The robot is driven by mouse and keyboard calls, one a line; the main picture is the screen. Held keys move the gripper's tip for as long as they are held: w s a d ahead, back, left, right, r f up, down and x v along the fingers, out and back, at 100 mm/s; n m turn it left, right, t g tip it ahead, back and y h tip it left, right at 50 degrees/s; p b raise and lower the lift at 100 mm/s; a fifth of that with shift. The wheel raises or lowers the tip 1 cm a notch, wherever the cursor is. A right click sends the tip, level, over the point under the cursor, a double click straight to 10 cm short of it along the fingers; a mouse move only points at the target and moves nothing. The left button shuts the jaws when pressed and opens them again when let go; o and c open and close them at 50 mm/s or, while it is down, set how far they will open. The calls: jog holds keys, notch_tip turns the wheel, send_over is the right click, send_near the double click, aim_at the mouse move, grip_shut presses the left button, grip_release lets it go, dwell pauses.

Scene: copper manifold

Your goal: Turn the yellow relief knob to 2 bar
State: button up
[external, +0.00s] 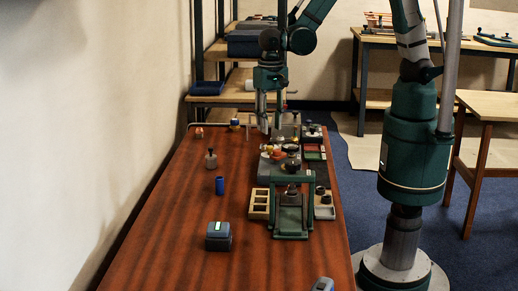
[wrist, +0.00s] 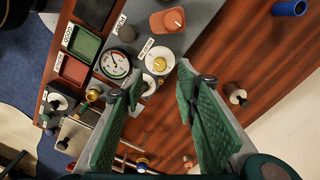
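The yellow relief knob (wrist: 160,65) sits on a pale round dial on the grey panel (wrist: 200,14) in the wrist view. A small label lies beside it; its text and the dial marks are too small to read. A round pressure gauge (wrist: 115,63) with a white face is just left of the knob. My gripper (wrist: 160,84) is open and empty, with its green-padded fingers apart. In the external view my gripper (external: 269,122) points down over the far end of the bench.
Green (wrist: 84,43) and red (wrist: 73,70) trays lie at left. A blue cylinder (external: 219,185) stands on the wooden bench (external: 170,220), clear at front left.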

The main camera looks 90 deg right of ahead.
aim_at(270, 147)
jog(key=shift+f, duration=0.15)
jog(key=shift+f+b, duration=0.95)
jog(key=shift+f, duration=2.8)
jog(key=c, duration=0.9)
